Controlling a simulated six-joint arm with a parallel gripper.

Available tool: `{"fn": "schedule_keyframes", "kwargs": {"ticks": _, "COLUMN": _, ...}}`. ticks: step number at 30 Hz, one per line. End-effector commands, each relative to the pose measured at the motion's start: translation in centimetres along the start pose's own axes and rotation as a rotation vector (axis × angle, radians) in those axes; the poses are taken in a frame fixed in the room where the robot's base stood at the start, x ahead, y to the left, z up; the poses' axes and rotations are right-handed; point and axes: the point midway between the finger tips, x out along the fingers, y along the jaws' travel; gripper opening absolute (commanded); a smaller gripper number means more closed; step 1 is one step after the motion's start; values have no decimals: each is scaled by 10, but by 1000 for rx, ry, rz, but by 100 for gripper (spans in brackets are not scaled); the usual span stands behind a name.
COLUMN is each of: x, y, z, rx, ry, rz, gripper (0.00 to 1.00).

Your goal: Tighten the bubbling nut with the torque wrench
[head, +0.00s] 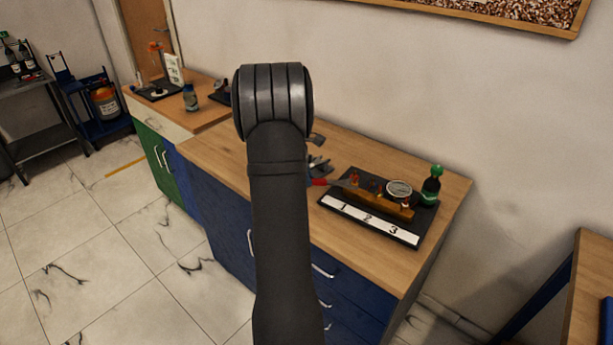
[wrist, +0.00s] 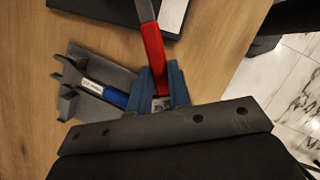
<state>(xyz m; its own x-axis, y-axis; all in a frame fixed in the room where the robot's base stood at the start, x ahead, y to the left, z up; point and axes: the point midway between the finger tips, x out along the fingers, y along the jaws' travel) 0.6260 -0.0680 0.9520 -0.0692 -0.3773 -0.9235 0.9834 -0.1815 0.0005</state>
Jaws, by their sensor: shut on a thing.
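My gripper (wrist: 161,86) is shut on the red handle of a wrench (wrist: 151,45) in the wrist view. Its dark shaft runs up out of that view. In the head view, the red-handled wrench (head: 319,182) points right, towards the left end of the gauge rig (head: 375,202). The rig has a brass-coloured bar with red fittings, a round gauge (head: 399,188) and a plate marked 1, 2, 3 (head: 368,219). I cannot tell which nut bubbles, or whether the wrench head touches one. My arm hides the gripper in the head view.
A blue-handled tool (wrist: 104,92) lies in a dark grey holder (wrist: 72,101), left of my gripper. Bare wooden bench top (head: 350,245) lies in front of the rig.

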Motion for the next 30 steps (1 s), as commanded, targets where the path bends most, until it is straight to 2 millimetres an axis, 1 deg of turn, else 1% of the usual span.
{"fn": "schedule_keyframes", "kwargs": {"ticks": 13, "x": -2, "y": 9, "z": -2, "rx": 51, "ry": 4, "rz": -17, "gripper": 0}}
{"fn": "schedule_keyframes", "kwargs": {"ticks": 30, "x": -1, "y": 12, "z": -2, "rx": 73, "ry": 5, "rz": -26, "gripper": 0}}
